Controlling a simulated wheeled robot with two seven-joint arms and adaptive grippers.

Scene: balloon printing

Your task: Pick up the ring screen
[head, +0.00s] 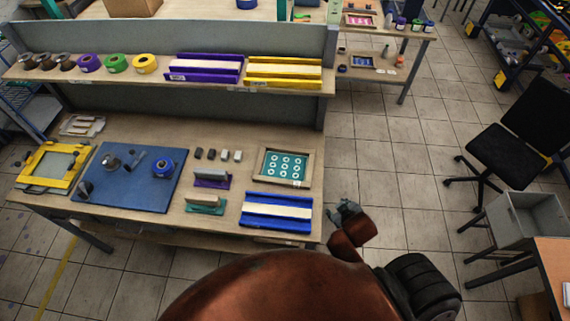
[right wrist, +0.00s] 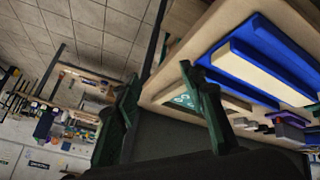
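The ring screen (head: 281,164) lies flat on the workbench near its right edge. It is a teal mesh with several white rings in a wooden frame. Part of it also shows in the right wrist view (right wrist: 187,99), partly hidden behind a finger of my right gripper. My right gripper (head: 345,208) is beside the bench's right edge, to the right of and nearer than the screen, not touching it. In the right wrist view its fingers (right wrist: 162,80) stand wide apart with nothing between them. My left gripper is not in view.
A blue tray with a pale bar (head: 277,211) lies just in front of the screen. Two squeegees (head: 211,178) and several small blocks (head: 218,155) are left of it. A shelf (head: 200,86) overhangs the back. A blue mat (head: 128,195) lies further left.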

